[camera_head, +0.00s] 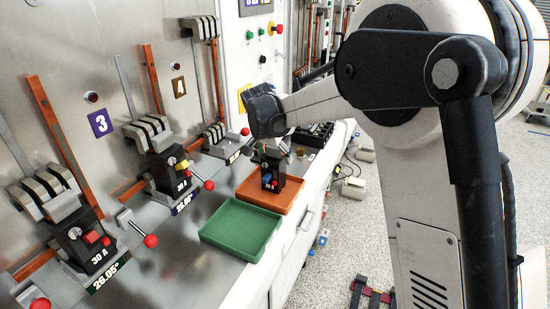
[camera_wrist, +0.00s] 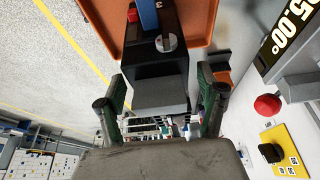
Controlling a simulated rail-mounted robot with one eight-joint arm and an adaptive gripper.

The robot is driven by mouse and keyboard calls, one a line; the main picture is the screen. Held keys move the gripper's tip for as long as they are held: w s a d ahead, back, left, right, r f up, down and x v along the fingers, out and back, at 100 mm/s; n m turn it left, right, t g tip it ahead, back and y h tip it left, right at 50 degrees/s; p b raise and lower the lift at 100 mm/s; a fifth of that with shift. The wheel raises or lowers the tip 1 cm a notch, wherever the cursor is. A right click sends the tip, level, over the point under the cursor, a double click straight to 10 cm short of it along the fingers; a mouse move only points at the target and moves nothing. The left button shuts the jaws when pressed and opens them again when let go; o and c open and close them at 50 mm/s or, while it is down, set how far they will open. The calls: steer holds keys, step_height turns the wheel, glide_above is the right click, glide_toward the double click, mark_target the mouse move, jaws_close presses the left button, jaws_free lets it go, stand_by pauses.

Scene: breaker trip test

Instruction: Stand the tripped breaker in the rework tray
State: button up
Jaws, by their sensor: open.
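A black breaker (camera_head: 268,173) with a blue toggle stands upright in the orange tray (camera_head: 284,203). In the wrist view the breaker (camera_wrist: 158,62) shows its blue toggle, a red part and a round grey dial, and the orange tray (camera_wrist: 203,22) lies behind it. My gripper (camera_head: 271,146) is above the tray at the breaker's top. In the wrist view my gripper's (camera_wrist: 163,108) two fingers are open, one on each side of the breaker's near end, with gaps visible on both sides. The fingertips are hard to make out in the head view.
An empty green tray (camera_head: 240,229) sits in front of the orange one. Two more black breakers, one with a yellow toggle (camera_head: 182,165) and one with a red toggle (camera_head: 91,236), stand in panel stations at left. Red-knobbed levers (camera_head: 151,240) stick out over the bench.

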mark_target(269, 174)
steer(key=b+v, duration=0.1)
steer(key=v, duration=0.8)
steer(key=shift+s+r, duration=0.1)
steer(key=shift+r, duration=0.1)
steer(key=shift+v, duration=0.8)
steer(key=s+d+r+n+t+y, duration=0.1)
steer(key=s+d+r+n, duration=0.25)
steer(key=s+d, duration=1.3)
steer(key=s+d+f+n+t, duration=0.1)
steer(key=s+d+f, duration=0.1)
steer(key=s, duration=0.8)
steer(key=s+d+f+t+y, duration=0.1)
steer(key=s+d+f, duration=0.2)
steer(key=s, duration=0.7)
step_height(269, 174, down, 2)
steer(key=shift+d+f+n, duration=0.1)
steer(key=shift+d+n, duration=0.15)
steer(key=shift+n, duration=0.1)
